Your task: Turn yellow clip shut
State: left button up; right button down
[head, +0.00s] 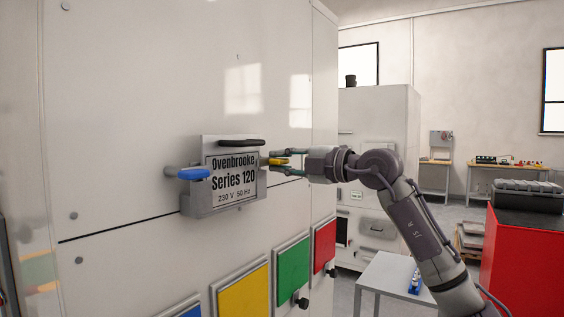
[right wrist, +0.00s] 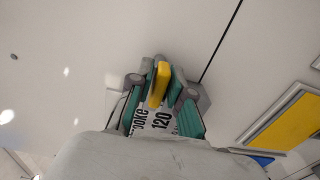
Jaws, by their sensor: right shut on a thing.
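The yellow clip (head: 279,161) is on the right side of the grey holder of the "Ovenbrooke Series 120" plate (head: 230,180), on the white cabinet front. My right gripper (head: 280,160) reaches in from the right and is shut on the yellow clip. In the right wrist view the clip (right wrist: 158,84) sits between the green-padded fingers (right wrist: 160,85), with part of the plate's lettering behind it. A blue clip (head: 194,174) sticks out on the left of the plate and a black one (head: 242,142) lies along its top. My left gripper is not in view.
Blue, yellow (head: 243,292), green (head: 293,269) and red (head: 325,245) panels are on the cabinet below the plate. A small white table (head: 390,272) and a red cabinet (head: 525,245) stand at the right. Open floor lies behind my right arm.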

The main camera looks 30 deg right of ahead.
jog(key=c, duration=1.2)
grip_release()
jog(key=v, duration=1.2)
jog(key=shift+f, duration=0.1)
